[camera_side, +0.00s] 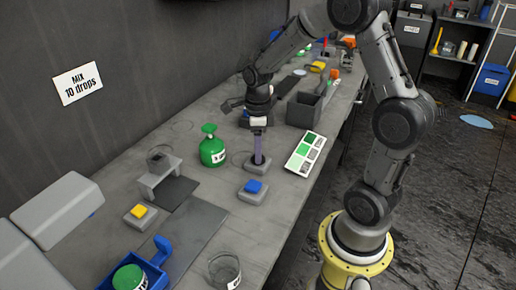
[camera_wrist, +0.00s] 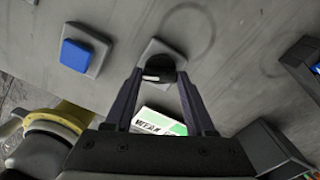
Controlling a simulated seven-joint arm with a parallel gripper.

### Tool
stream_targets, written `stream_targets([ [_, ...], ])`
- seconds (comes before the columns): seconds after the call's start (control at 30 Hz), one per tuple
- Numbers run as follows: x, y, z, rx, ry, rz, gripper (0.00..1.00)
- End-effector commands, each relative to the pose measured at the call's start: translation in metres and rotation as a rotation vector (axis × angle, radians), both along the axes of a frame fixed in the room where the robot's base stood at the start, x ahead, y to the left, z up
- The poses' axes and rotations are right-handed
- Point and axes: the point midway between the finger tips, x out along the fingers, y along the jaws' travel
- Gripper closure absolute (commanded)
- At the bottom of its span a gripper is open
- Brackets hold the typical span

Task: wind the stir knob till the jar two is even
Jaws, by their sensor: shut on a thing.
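A dark round knob (camera_wrist: 158,68) stands on a small grey base (camera_side: 258,166) on the bench. My gripper (camera_side: 258,152) points down over it. In the wrist view the gripper (camera_wrist: 160,78) has one finger on each side of the knob and is shut on it. The fingers partly hide the knob in the side view. A green jar (camera_side: 212,152) with a green top and a label stands left of the knob. Another green-filled jar (camera_side: 130,277) sits in a blue holder at the front. I cannot read which jar is two.
A blue button (camera_side: 253,186) sits close in front of the knob. A card with green swatches (camera_side: 305,153) lies to its right. A grey bin (camera_side: 303,110) stands behind. A yellow button (camera_side: 139,212), a grey stand (camera_side: 160,175) and a clear jar (camera_side: 224,268) are nearer the front.

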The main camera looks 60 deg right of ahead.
Motion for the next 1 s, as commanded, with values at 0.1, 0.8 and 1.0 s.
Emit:
stream_targets([
  [0.1, 0.001, -0.0005, 0.0024, -0.002, -0.004, -0.111, 1.0],
  [0.8, 0.0013, -0.0006, 0.0027, -0.002, -0.006, -0.561, 1.0],
  [1.0, 0.0013, -0.0006, 0.0027, -0.002, -0.006, -0.592, 1.0],
])
